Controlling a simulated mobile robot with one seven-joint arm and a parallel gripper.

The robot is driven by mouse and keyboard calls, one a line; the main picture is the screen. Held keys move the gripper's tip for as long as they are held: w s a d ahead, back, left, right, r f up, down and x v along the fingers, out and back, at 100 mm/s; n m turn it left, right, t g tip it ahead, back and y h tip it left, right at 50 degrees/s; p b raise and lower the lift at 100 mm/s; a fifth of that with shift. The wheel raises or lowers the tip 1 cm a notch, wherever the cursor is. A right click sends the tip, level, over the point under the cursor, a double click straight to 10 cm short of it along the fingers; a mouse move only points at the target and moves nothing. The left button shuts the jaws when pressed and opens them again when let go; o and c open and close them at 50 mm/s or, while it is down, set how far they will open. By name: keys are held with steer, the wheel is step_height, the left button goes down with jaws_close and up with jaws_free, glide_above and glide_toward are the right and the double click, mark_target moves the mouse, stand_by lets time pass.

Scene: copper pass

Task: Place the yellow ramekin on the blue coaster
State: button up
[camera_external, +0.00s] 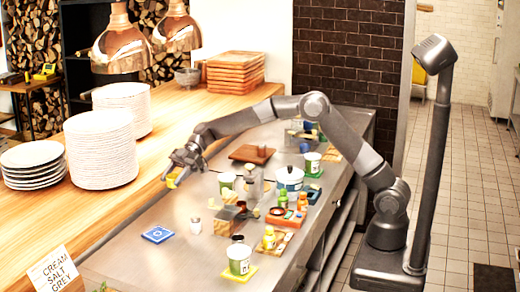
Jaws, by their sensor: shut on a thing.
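My gripper (178,172) is shut on the yellow ramekin (171,181) and holds it near the boundary between the wooden counter and the steel counter. The ramekin is small in view and partly hidden by the fingers. The blue coaster (157,234) lies flat on the steel counter, below and slightly left of the gripper in the picture. Nothing stands on the coaster.
Plate stacks (100,150) fill the wooden counter at left. The steel around the coaster is clear.

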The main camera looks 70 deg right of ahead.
steer(key=shift+a+f, duration=0.25)
steer(key=shift+f, duration=0.8)
glide_above(159, 233)
step_height(159, 233, down, 7)
steer(key=shift+d+r, duration=0.1)
steer(key=shift+f, duration=2.05)
steer(key=o, duration=1)
steer(key=shift+f, duration=0.15)
